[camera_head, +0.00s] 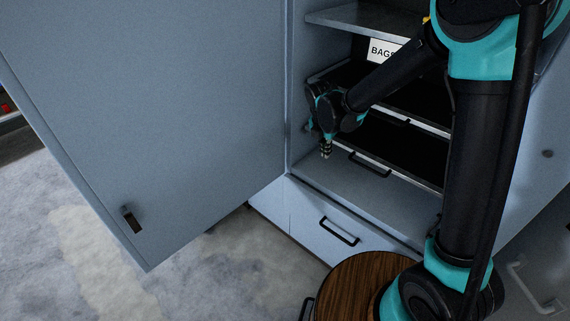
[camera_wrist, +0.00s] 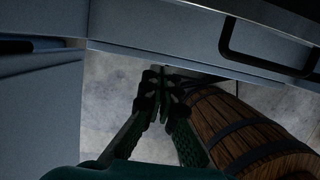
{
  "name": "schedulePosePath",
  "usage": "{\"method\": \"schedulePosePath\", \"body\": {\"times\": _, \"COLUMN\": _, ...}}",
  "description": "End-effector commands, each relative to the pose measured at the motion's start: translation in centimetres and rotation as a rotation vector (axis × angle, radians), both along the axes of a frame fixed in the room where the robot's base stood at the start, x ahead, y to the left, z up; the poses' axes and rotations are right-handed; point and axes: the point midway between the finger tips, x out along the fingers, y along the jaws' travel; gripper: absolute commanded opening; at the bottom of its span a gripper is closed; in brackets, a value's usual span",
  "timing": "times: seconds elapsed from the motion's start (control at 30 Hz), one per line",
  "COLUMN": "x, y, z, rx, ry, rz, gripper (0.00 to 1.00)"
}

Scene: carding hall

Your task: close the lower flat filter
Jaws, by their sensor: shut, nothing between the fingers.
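The lower flat filter (camera_head: 402,147) is a dark panel in a pale metal frame, low inside the open cabinet. A black handle (camera_head: 370,163) sits on its front edge. How far it stands out is hard to tell. My gripper (camera_head: 326,153) is shut and empty, pointing down just left of that handle, with no clear contact. My forearm hides part of the cabinet behind it. In the wrist view the shut fingertips (camera_wrist: 163,84) show over the pale floor and beside a barrel.
The cabinet door (camera_head: 150,100) stands wide open at left. An upper filter (camera_head: 345,77) lies above, near a "BAGS" sign (camera_head: 382,51). A drawer front with a black handle (camera_head: 340,231) is below. A wooden barrel (camera_head: 360,285) stands in front, also in the wrist view (camera_wrist: 230,125).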

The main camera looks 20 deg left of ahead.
Motion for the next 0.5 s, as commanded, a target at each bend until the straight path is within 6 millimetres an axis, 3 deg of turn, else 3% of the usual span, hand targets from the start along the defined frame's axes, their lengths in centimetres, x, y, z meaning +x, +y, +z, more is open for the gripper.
{"method": "schedulePosePath", "body": {"times": 0.5, "x": -8.9, "y": 3.7, "z": 0.0, "rx": 0.001, "ry": 0.002, "rz": 0.005, "gripper": 0.0}}
